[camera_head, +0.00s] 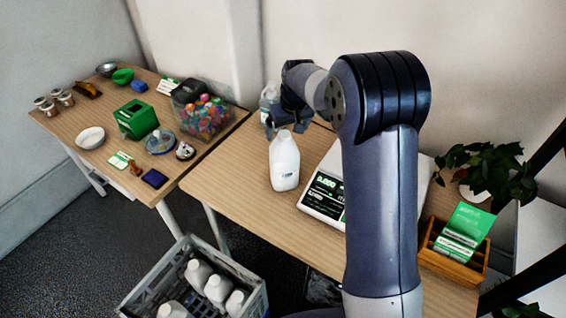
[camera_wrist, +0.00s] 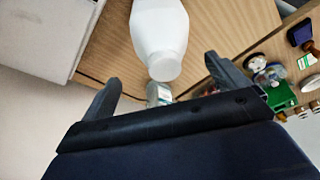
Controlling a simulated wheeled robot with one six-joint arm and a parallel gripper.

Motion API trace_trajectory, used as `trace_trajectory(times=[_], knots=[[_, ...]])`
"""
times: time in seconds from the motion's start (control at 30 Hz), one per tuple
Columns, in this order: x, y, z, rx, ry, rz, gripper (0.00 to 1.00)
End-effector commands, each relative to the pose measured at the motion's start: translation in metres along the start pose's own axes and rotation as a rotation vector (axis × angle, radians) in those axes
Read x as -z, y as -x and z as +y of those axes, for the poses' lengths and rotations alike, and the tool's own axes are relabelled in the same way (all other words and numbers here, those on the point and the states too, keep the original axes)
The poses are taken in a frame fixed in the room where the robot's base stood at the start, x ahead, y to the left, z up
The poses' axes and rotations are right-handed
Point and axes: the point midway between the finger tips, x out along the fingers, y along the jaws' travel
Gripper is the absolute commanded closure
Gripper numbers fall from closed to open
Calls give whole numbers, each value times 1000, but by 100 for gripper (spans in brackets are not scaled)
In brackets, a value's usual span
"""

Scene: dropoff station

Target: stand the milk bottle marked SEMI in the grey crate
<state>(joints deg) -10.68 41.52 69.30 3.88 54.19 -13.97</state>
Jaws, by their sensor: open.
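A white milk bottle (camera_head: 284,163) stands upright on the right-hand table, left of the scale; its small dark label is too small to read. In the wrist view the bottle (camera_wrist: 160,35) is ahead of my gripper (camera_wrist: 164,92), its cap end towards the gap between the fingers. My gripper is open, just behind the bottle in the head view (camera_head: 285,125), with nothing between its fingers. The grey crate (camera_head: 150,279) is on the floor at the lower left, with several white bottles standing in it and free room between them.
A clear bottle (camera_head: 268,101) stands behind the milk bottle. A scale (camera_head: 322,195) is close on its right. A wooden card holder (camera_head: 452,258) and a plant (camera_head: 487,166) are further right. The left table (camera_head: 90,116) carries a candy box (camera_head: 203,116) and small items.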

Motion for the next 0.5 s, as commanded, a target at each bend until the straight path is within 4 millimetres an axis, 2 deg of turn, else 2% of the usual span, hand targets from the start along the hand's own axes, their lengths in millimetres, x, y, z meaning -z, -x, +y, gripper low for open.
trace_trajectory(times=[0.27,0.5], knots=[[2,-21,-2,1,0,-1,6],[4,-53,-4,1,-1,-1,6]])
